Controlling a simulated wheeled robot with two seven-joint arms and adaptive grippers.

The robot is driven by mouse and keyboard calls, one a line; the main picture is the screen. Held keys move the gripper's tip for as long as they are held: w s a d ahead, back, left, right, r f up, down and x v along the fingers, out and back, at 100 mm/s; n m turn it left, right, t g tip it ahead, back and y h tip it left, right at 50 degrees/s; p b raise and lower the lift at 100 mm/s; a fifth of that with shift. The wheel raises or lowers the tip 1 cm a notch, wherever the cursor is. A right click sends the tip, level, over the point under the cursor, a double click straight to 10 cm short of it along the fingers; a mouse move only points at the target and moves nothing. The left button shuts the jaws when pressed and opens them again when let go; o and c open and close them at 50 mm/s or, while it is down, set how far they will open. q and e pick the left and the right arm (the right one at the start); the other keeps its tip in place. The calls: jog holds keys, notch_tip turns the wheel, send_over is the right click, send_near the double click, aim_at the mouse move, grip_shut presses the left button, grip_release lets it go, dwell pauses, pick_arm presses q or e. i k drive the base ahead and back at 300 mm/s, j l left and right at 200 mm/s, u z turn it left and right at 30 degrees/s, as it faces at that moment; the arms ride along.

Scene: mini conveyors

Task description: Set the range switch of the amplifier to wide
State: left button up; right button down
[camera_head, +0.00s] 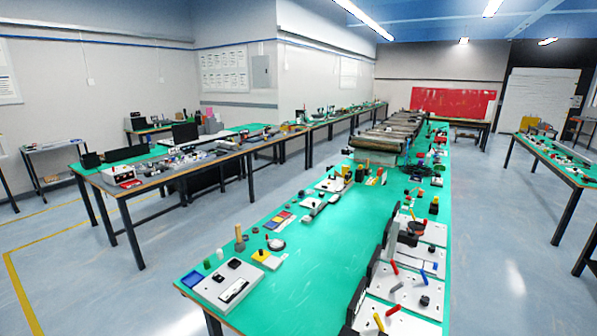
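I cannot tell for certain which device is the amplifier, and no range switch or label is readable at this size. A white box with dark controls (213,288) lies at the near left corner of the green table. A white instrument with a red part (119,173) stands on the near end of the left bench. White panels with red, yellow and blue levers (405,288) line the right edge of the green table. Neither of my grippers is in view.
The long green table (310,255) has bare room in its middle. Small blocks and coloured tiles (278,220) lie on its left side, and a conveyor (378,143) stands farther back. Open floor (150,285) lies between this table and the left bench (150,190).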

aim_at(422, 271)
jog(key=i+j+z, duration=0.1)
jog(key=j, duration=0.25)
jog(key=i+j+z, duration=0.25)
jog(key=i+j, duration=0.15)
jog(key=j, duration=0.3)
jog(key=i+j+z, duration=0.1)
jog(key=j, duration=0.25)
